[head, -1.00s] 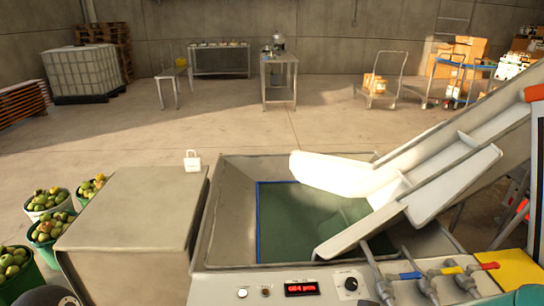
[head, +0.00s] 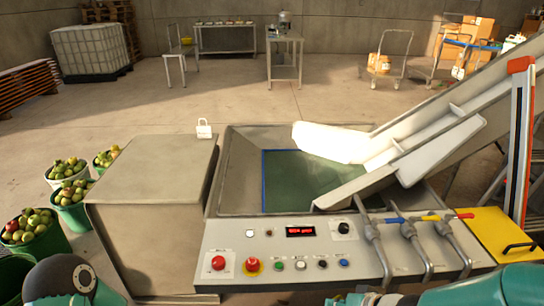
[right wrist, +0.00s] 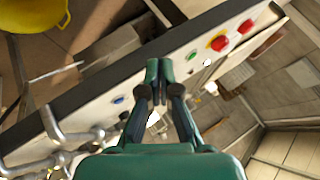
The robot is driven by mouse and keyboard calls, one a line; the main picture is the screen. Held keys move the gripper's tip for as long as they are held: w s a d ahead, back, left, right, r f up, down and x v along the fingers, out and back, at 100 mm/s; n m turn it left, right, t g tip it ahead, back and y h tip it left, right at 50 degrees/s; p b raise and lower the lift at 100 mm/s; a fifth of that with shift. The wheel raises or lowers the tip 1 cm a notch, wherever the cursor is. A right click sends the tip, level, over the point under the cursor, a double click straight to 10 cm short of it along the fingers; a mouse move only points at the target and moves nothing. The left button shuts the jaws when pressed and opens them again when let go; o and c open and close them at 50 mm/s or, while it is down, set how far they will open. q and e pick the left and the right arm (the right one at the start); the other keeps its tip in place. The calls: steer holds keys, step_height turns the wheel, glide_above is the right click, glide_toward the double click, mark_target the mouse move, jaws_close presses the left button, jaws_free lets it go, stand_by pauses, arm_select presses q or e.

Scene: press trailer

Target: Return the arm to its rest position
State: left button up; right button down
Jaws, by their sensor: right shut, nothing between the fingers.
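My right gripper (right wrist: 158,70) is shut and empty in the right wrist view, its two dark green fingertips pressed together. It appears in front of the press control panel (right wrist: 95,110), apart from the buttons as far as I can tell. In the head view, part of my right arm (head: 480,290) lies along the bottom right edge, below the panel. Part of my left arm (head: 60,280) shows at the bottom left corner. My left gripper is out of the frame.
The control panel (head: 270,241) has buttons, a red display (head: 300,231) and valve pipes (head: 410,230). Behind it are a hopper (head: 235,170) and a white chute (head: 335,142). A grey box (head: 150,170) stands left, beside fruit buckets (head: 75,215). A yellow panel (head: 505,230) is at right.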

steer(key=s+a+f+g+h, duration=0.1)
steer(key=s+f+g, duration=0.4)
steer(key=s+f, duration=1.2)
steer(key=shift+s+a+f+g+h, duration=0.2)
steer(key=shift+a+f+g+h, duration=0.15)
steer(key=shift+a+f, duration=0.6)
steer(key=shift+d+f, duration=0.1)
stand_by(1.2)
